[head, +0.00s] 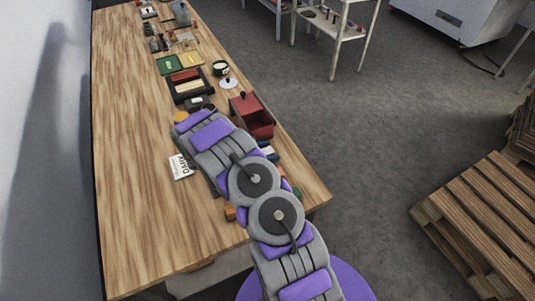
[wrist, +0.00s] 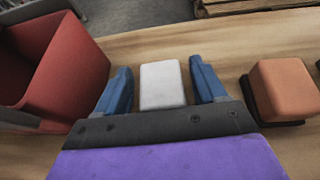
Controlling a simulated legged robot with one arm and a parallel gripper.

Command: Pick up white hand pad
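The white hand pad (wrist: 162,84) is a pale block with rounded edges in the middle of the wrist view. It lies over the wooden table between the two blue fingers of my gripper (wrist: 163,88). The fingers are open, with a gap on each side of the pad. The lower edge of the pad is hidden behind the dark front of my gripper.
A red open bin (wrist: 62,70) stands close left of my gripper; it also shows in the head view (head: 252,115). An orange block (wrist: 284,88) on a black base is close on the right. The long wooden table (head: 135,150) is clear along its left side.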

